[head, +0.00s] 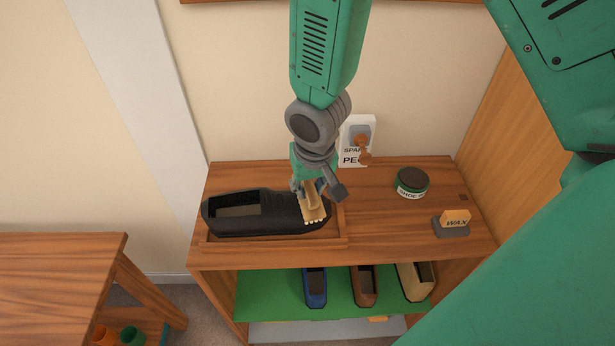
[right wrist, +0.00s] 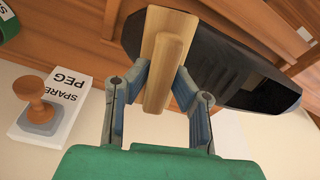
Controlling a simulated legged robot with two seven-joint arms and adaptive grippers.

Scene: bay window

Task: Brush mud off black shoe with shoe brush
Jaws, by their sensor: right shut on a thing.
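The black shoe (head: 228,222) lies in a shallow wooden tray (head: 262,240) at the left of the shelf top, its toe to the right. It also shows in the right wrist view (right wrist: 240,72). My right gripper (head: 309,186) is shut on the wooden handle of the shoe brush (head: 315,211). The brush, with pale bristles, is over the toe end of the shoe and looks to be touching it. In the right wrist view the brush (right wrist: 157,58) sits between the two fingers. The shoe's toe is partly hidden by the brush, and I cannot make out any mud. My left gripper is not in view.
A card with a brown peg (head: 358,133) stands behind my right gripper. A shoe polish tin (head: 411,182) and a wax block (head: 455,220) stand on the right. Blue, brown and tan shoes (head: 414,281) sit on the green lower shelf. A wooden table (head: 58,262) is at left.

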